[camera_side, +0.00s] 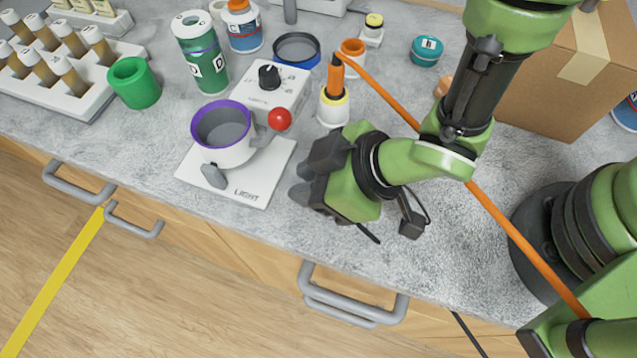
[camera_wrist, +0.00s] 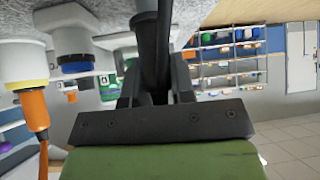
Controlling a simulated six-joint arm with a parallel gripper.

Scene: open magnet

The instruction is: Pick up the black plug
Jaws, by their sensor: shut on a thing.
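My gripper (camera_side: 304,184) is low over the grey worktop, just right of the white LIGHT plate. In the side view its grey fingers point left, and what they hold is hidden by the hand. In the wrist view my gripper (camera_wrist: 156,88) is shut on a dark, upright piece, the black plug (camera_wrist: 149,42), which stands between the fingers. The plug's ends are not clear. A thin black cable (camera_side: 466,334) hangs over the worktop's front edge.
A purple-rimmed cup (camera_side: 222,128) stands on the LIGHT plate (camera_side: 250,190), by a red-knobbed control box (camera_side: 272,88). An orange plug (camera_side: 335,74) stands in a white base behind my gripper, its orange cable crossing my arm. Bottles and a cardboard box (camera_side: 578,75) stand farther back.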

